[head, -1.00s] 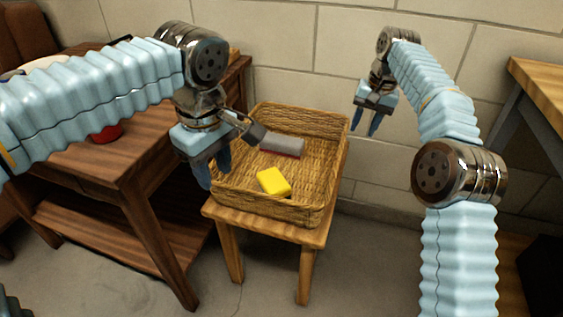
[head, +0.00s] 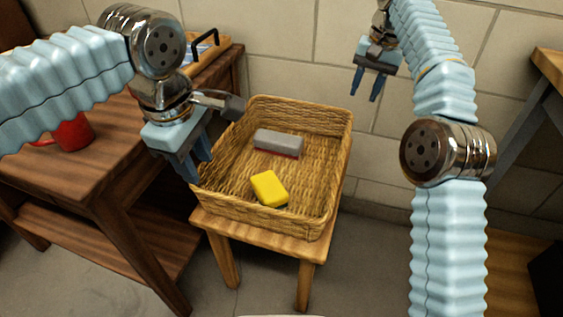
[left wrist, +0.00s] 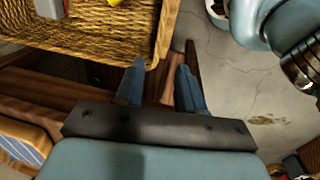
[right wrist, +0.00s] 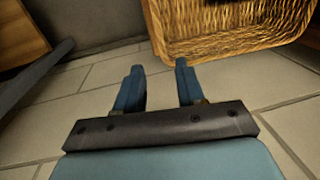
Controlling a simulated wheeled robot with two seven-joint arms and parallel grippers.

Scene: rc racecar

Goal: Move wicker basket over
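The wicker basket (head: 325,200) stands upright on a small wooden stool (head: 262,236). It holds a yellow block (head: 268,186) and a grey eraser-like block with a red underside (head: 279,143). My left gripper (head: 197,170) is open and empty at the basket's left side; its fingertips overlap the left wall in the head view, and I cannot tell whether they touch. In the left wrist view the basket (left wrist: 100,40) edge lies just beyond the fingertips. My right gripper (head: 366,88) is open and empty, apart from the basket's far right corner. The basket wall (right wrist: 215,45) shows beyond its fingers.
A brown wooden table (head: 95,165) stands left with a red mug (head: 74,134) and a wooden tray (head: 212,55) on it. A tiled wall (head: 280,50) is behind the stool. Another wooden table (head: 548,62) is at the right. The floor right of the stool is clear.

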